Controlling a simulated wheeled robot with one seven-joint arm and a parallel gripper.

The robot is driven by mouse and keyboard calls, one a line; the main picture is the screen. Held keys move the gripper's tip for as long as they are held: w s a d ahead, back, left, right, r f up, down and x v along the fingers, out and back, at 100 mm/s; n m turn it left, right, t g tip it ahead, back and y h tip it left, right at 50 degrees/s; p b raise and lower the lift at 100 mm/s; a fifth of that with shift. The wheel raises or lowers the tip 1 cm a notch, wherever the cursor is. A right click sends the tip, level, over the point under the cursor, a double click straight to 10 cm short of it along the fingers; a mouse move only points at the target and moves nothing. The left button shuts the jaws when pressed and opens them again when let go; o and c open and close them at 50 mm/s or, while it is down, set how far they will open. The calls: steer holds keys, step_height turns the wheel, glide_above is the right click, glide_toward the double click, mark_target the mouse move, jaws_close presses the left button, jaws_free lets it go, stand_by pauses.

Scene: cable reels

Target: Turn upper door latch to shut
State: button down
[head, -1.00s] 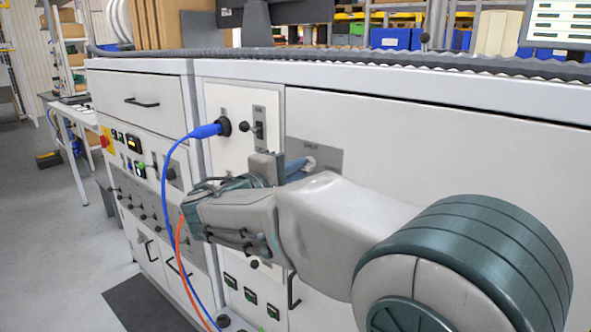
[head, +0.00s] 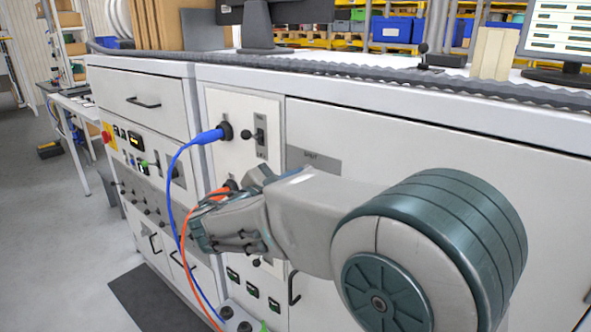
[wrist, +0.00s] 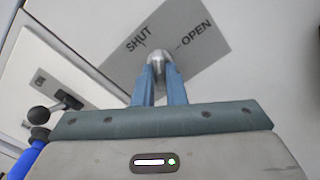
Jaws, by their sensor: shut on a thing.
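The door latch (wrist: 157,58) shows in the wrist view as a rounded silver end on a grey plate (wrist: 205,28) marked SHUT and OPEN. The blue fingers of my gripper (wrist: 159,72) are closed on it from both sides. They hide most of the handle, so I cannot tell exactly which mark it points to. In the head view the plate (head: 325,165) shows on the upper left of the white door (head: 400,150). There my own arm hides the latch and fingertips.
Left of the door, a panel holds a blue cable plug (head: 208,136), a black-knobbed toggle switch (head: 259,136) and an orange cable (head: 205,200). The blue and orange cables hang close by my wrist. A door handle (head: 293,289) sits below my arm. Open floor lies at the left.

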steer(key=shift+n+p, duration=3.2)
steer(key=shift+n, duration=0.4)
steer(key=c, duration=1.5)
jaws_free()
steer(key=b+v, duration=0.3)
steer(key=v, duration=1.1)
